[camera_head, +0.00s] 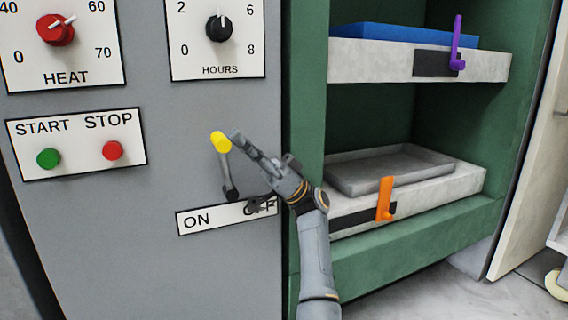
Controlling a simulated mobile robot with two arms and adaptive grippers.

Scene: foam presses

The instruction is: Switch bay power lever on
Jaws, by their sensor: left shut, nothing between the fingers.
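The bay power lever is on the grey panel, with a yellow knob (220,141) on a grey stem (227,172). It stands nearly upright, its knob leaning slightly left of its pivot (231,193). Below it is a white plate (218,218) reading ON at left and OFF at right; my gripper partly covers OFF. My left gripper (237,138) is shut and empty, its fingertips just right of the knob. I cannot tell whether they touch it. My right gripper is not in view.
A red HEAT dial (56,31), black HOURS dial (219,28), green START button (48,158) and red STOP button (113,150) are on the panel. At right, a green press frame (303,90) holds shelves with a purple handle (457,42) and an orange handle (385,198).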

